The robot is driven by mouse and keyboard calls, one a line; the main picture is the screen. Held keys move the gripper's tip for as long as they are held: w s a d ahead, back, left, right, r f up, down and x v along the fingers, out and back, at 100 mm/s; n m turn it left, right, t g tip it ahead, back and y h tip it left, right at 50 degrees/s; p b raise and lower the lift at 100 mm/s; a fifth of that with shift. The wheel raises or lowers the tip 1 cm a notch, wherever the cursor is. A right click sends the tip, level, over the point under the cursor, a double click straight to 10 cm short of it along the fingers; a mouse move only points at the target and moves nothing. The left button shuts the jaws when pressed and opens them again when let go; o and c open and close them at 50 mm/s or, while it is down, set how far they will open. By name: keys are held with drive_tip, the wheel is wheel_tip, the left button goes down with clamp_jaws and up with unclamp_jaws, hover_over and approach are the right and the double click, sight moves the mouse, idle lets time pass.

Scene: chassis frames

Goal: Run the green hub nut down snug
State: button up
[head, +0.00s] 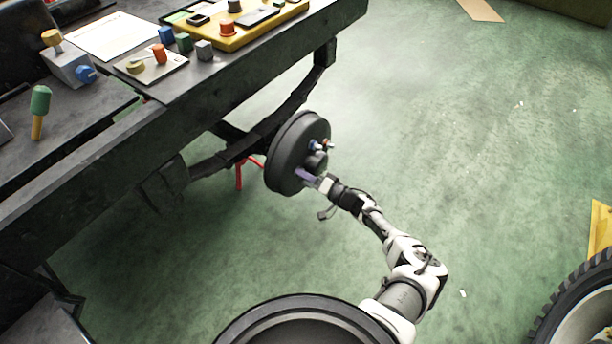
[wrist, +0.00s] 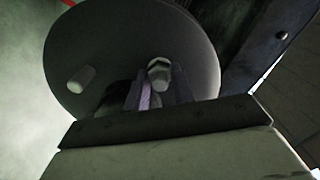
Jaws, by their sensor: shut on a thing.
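A dark round hub drum (head: 290,150) is mounted under the edge of the workbench in the head view. In the wrist view, the fingers (wrist: 158,92) flank a pale stud end (wrist: 159,70) against the drum (wrist: 130,35).
The workbench (head: 240,62) holds a yellow tray (head: 250,32), a green-headed tool (head: 40,103), and several small blocks. A red stand part (head: 239,175) is behind the hub. A tyred wheel (head: 575,305) is at lower right.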

drive_tip(key=shift+d+f, duration=0.1)
drive_tip(key=o, duration=1)
drive_tip(key=shift+s+d, duration=0.1)
drive_tip(key=p+v, duration=0.1)
drive_tip(key=v, duration=1.2)
drive_tip(key=shift+s+d, duration=0.2)
drive_tip(key=shift+d, duration=0.05)
